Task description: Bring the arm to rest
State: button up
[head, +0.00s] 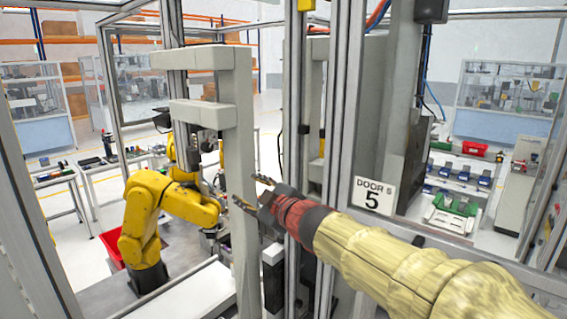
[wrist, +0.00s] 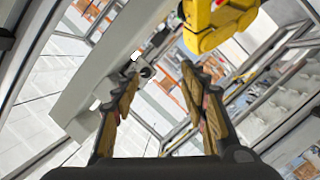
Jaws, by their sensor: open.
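My gripper (head: 250,193) is open and empty in the head view, at the end of my arm, which reaches in from the lower right. Its fingers point left toward a grey upright post (head: 240,160) of the machine cell. I cannot tell whether they touch it. In the wrist view my gripper (wrist: 160,95) shows its two fingers spread apart with nothing between them.
A yellow robot arm (head: 165,205) stands left of my gripper, and its yellow body (wrist: 215,25) also shows in the wrist view. A metal frame with a "DOOR 5" sign (head: 373,196) stands close to my arm. A red bin (head: 112,243) sits at left.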

jog(key=s+d+f+m+g+h+b, duration=0.2)
jog(key=s+d+f+m+h, duration=0.25)
jog(key=d+f, duration=0.5)
jog(key=s+d+f+m+g+h+b, duration=0.1)
jog(key=s+d+f+m+h+b, duration=0.3)
jog(key=d+f, duration=0.55)
jog(key=s+d+f+m+g+b, duration=0.2)
jog(key=s+d+f+m+b, duration=0.1)
jog(key=s+f+b, duration=0.6)
jog(key=s+d+f+m+g+b, duration=0.3)
jog(key=s+f+b, duration=0.6)
jog(key=s+f, duration=0.8)
jog(key=s+d+m, duration=0.1)
jog(key=s+d, duration=0.1)
jog(key=s, duration=0.1)
jog(key=shift+d+h, duration=0.15)
jog(key=shift+h, duration=0.2)
